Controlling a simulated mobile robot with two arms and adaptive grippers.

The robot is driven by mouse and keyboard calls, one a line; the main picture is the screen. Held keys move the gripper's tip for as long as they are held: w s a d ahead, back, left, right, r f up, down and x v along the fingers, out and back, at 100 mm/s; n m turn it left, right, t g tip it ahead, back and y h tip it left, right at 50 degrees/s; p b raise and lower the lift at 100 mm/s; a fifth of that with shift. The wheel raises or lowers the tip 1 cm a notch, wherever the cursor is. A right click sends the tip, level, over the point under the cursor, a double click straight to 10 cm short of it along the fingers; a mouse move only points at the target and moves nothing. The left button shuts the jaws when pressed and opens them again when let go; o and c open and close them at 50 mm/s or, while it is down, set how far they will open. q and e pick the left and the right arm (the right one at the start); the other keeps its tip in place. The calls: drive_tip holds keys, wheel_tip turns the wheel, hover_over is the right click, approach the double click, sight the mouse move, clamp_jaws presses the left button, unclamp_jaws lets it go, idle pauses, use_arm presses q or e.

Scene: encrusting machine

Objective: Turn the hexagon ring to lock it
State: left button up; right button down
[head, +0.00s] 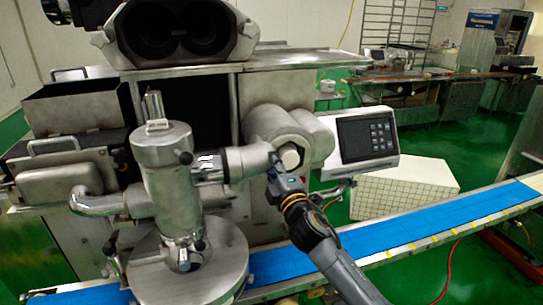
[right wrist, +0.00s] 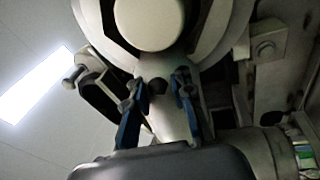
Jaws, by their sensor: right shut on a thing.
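The metal pipe (head: 247,161) runs from the upright cylinder (head: 166,185) to a joint with a pale round end (head: 290,157) at the machine's front. The round end shows large at the top of the right wrist view (right wrist: 148,22), with a grey rim around it. I cannot make out a clear hexagon outline on any ring. My right gripper (head: 273,168) is at this joint, just below and left of the round end. Its blue-sided fingers (right wrist: 158,92) are shut on a grey metal part below the round end, probably the ring. My left gripper is not in view.
A blue conveyor belt (head: 385,233) runs below, in front of the machine. A control panel (head: 367,138) stands just right of the joint. A metal hopper body (head: 180,35) is above. A white tiled block (head: 410,187) lies behind the belt.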

drive_tip(key=shift+a+f+n+g, duration=0.15)
drive_tip(key=shift+f+n, duration=0.25)
drive_tip(key=shift+n, duration=0.25)
drive_tip(key=shift+d+f+n+g, duration=0.15)
drive_tip(key=shift+f+n, duration=0.2)
drive_tip(key=shift+n, duration=0.3)
drive_tip(key=shift+a+f, duration=0.1)
drive_tip(key=c, duration=1.1)
unclamp_jaws()
drive_tip(key=shift+s, duration=0.1)
drive_tip(key=shift+c, duration=0.2)
drive_tip(key=shift+r+y, duration=0.2)
drive_tip(key=shift+y, duration=0.1)
drive_tip(key=shift+s+p, duration=0.1)
drive_tip(key=shift+p, duration=0.2)
drive_tip(key=v, duration=1.2)
